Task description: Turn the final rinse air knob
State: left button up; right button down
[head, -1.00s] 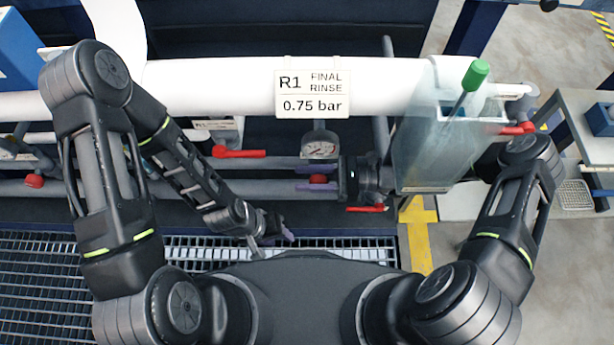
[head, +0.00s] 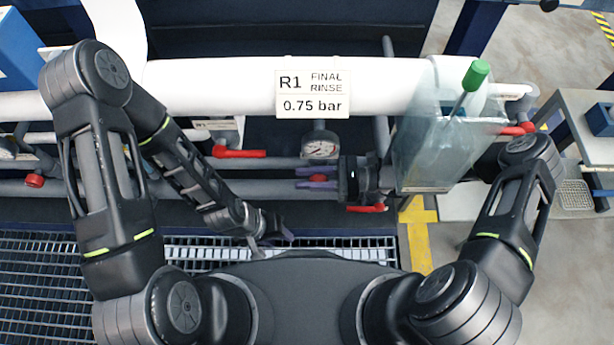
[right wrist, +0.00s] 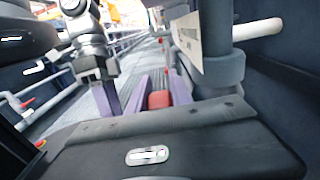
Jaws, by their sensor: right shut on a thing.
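The red final rinse air knob (right wrist: 158,100) shows between the purple fingers of my right gripper in the right wrist view. In the head view the right gripper (head: 303,178) reaches in from the right below the gauge, and its fingers hide the knob. It is shut on the knob. The round pressure gauge (head: 320,148) sits just above, its needle too small to read. The white sign (head: 312,94) reads R1 FINAL RINSE 0.75 bar. My left gripper (head: 283,230) is lower left, over the grating, away from the knob; its opening is unclear.
A red lever handle (head: 238,152) lies left of the gauge, and another (head: 366,208) is below my right wrist. A clear container (head: 428,150) with a green-handled tool (head: 475,75) hangs at the right. The white pipe (head: 205,88) runs across behind.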

aim_at(325, 179)
dwell(0.8)
jog(key=c, duration=1.4)
grip_release()
jog(key=shift+c, duration=0.2)
jog(key=shift+d, duration=3.95)
